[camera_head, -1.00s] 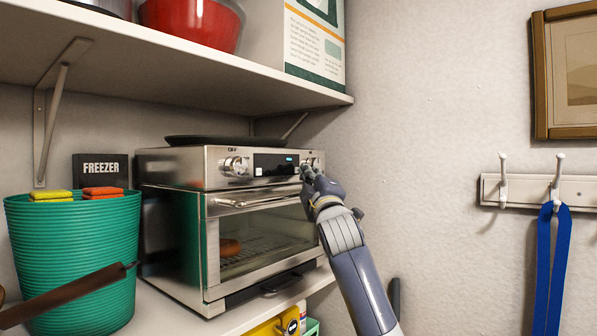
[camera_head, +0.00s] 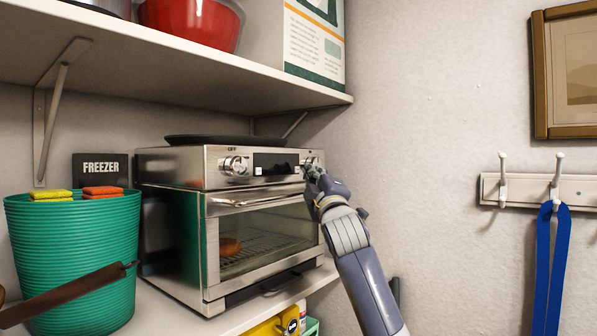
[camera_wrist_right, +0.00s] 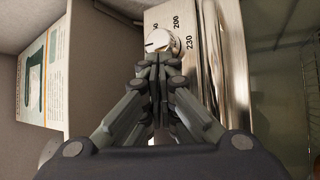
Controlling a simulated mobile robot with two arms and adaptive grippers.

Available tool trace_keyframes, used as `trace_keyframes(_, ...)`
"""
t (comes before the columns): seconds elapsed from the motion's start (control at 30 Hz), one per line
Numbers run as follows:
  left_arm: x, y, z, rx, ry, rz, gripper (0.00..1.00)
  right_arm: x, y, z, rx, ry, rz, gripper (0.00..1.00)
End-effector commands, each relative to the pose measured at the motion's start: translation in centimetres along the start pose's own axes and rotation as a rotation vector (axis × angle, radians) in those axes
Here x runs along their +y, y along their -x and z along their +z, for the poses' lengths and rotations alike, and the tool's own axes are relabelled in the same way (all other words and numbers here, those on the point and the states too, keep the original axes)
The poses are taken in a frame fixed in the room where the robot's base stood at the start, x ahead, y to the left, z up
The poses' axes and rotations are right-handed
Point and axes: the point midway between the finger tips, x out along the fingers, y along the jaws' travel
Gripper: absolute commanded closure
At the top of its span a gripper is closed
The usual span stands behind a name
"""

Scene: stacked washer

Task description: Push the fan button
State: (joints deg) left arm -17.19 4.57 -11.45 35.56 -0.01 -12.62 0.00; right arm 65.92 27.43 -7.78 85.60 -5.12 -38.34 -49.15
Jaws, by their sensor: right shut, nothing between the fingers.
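A steel toaster oven (camera_head: 215,205) stands on the lower shelf. Its top panel has a left knob (camera_head: 236,165), a dark display (camera_head: 275,163) and small light buttons by the display's lower corners (camera_head: 258,171). I cannot read which button is the fan one. My right gripper (camera_head: 312,172) is shut and empty at the panel's right end, in front of the right knob. In the right wrist view, the closed fingertips (camera_wrist_right: 158,62) are just below the right knob (camera_wrist_right: 160,42), marked with temperatures; whether they touch the panel is unclear. My left gripper is not in view.
A green bucket (camera_head: 70,260) with sponges stands left of the oven. A dark pan (camera_head: 205,140) lies on top of it. The upper shelf (camera_head: 200,75) hangs close above. The wall to the right has a hook rack (camera_head: 530,190) with a blue strap.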

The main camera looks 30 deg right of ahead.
Motion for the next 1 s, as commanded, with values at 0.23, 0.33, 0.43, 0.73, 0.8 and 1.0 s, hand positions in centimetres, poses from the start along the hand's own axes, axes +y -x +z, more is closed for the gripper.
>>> trace_keyframes(0.23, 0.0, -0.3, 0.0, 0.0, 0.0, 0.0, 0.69, 0.7, 0.9, 0.8, -0.001, 0.002, 0.003, 1.0)
trace_keyframes(0.33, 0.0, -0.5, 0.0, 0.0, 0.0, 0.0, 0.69, 1.2, 1.6, 1.2, 0.0, 0.002, 0.003, 1.0)
trace_keyframes(0.43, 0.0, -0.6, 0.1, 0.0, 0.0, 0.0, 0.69, 1.6, 2.3, 1.8, -0.001, 0.001, 0.002, 1.0)
trace_keyframes(0.73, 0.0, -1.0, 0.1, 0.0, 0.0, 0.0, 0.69, 2.9, 4.0, 3.0, 0.0, 0.001, 0.001, 1.0)
trace_keyframes(0.8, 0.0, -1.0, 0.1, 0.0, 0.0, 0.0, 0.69, 3.0, 4.2, 3.1, 0.0, 0.0, 0.0, 1.0)
trace_keyframes(1.0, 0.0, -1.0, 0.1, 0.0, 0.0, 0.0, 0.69, 3.0, 4.2, 3.0, 0.0, -0.001, 0.0, 1.0)
